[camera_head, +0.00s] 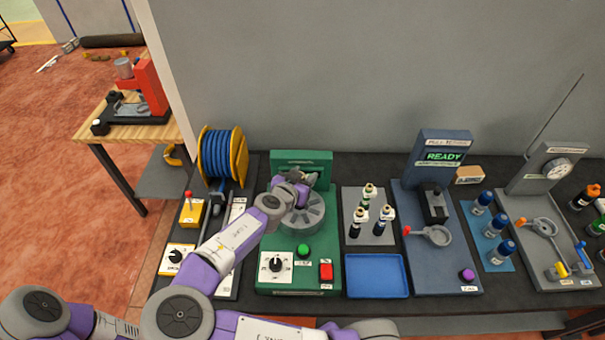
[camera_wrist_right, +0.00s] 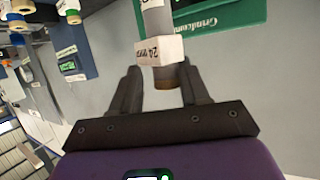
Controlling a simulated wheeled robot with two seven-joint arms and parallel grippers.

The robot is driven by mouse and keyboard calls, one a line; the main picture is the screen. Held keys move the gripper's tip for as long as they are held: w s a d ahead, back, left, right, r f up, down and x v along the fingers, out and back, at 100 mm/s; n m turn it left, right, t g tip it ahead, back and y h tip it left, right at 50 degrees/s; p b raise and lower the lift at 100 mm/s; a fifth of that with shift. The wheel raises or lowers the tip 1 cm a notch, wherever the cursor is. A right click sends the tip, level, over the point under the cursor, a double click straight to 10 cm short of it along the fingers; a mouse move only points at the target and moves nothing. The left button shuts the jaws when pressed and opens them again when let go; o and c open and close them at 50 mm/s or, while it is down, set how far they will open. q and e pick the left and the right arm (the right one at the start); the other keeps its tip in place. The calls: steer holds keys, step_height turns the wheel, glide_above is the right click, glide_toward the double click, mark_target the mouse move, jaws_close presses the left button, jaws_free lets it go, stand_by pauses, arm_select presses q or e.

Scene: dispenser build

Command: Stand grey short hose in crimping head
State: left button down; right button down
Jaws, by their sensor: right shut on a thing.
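The grey short hose (camera_wrist_right: 154,20) shows in the right wrist view, with a white label reading 24 and a brownish lower end. My right gripper (camera_wrist_right: 160,88) is shut on it, one dark finger on each side. In the head view my right gripper (camera_head: 296,178) is over the back part of the crimping head (camera_head: 303,218), a grey ribbed round on the green machine. The hose is hard to make out there, and I cannot tell whether it touches the head. My left gripper is not in view.
The green machine has a knob (camera_head: 275,265), a green button (camera_head: 303,251) and a red switch (camera_head: 326,271). A blue hose reel (camera_head: 221,155) stands to its left.

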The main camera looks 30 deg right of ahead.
steer(key=shift+w+f+b, duration=0.1)
steer(key=shift+f+b, duration=0.8)
steer(key=shift+f, duration=0.8)
steer(key=shift+d+b, duration=0.15)
steer(key=shift+b, duration=0.2)
steer(key=shift+f+b, duration=0.55)
steer(key=c, duration=0.8)
jaws_free()
steer(key=shift+s, duration=0.2)
steer(key=p+v, duration=0.3)
steer(key=v, duration=0.8)
